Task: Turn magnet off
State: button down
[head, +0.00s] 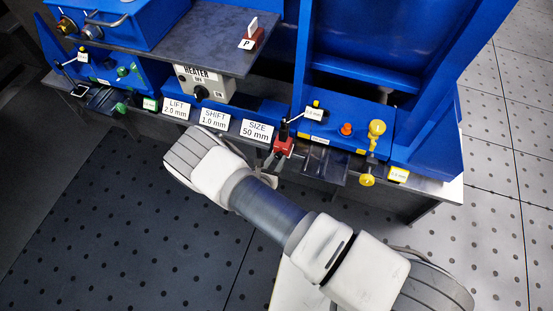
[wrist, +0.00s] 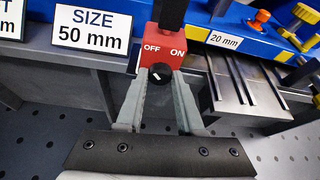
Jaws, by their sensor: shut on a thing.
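The magnet switch is a red block (wrist: 164,52) marked OFF on the left and ON on the right, with a round black knob (wrist: 158,76) on its front. A short white mark on the knob slants; I cannot tell for sure which label it points to. The red block (head: 285,146) also shows in the head view, at the bench's front edge. My gripper (wrist: 159,82) is shut on the knob, one finger on each side.
A "SIZE 50 mm" plate (wrist: 92,30) is just left of the block. A "20 mm" label (wrist: 224,40) and yellow knobs (head: 376,129) are to the right, with grey metal rails (wrist: 245,85) below. A heater box (head: 204,85) stands farther left. The floor in front is clear.

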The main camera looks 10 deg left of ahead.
jog(key=shift+p, duration=0.3)
jog(key=shift+d+r+m+y+p, duration=0.1)
jog(key=shift+d+m+y+p, duration=0.1)
jog(key=shift+m+y+p, duration=0.8)
jog(key=m+y+p, duration=0.1)
jog(key=m+p, duration=0.1)
jog(key=m, duration=0.1)
jog(key=shift+s+d+m+t+y, duration=0.1)
jog(key=shift+d+m+t+y, duration=0.05)
jog(key=shift+m+t+y, duration=0.2)
jog(key=m+y, duration=0.1)
jog(key=m+t+y, duration=0.1)
jog(key=m, duration=0.1)
jog(key=shift+d+f+p, duration=0.1)
jog(key=shift+f+p, duration=0.25)
jog(key=shift+f+m+t+y, duration=0.1)
jog(key=shift+m+t+y, duration=0.4)
jog(key=shift+m, duration=1.05)
jog(key=c, duration=0.5)
grip_release()
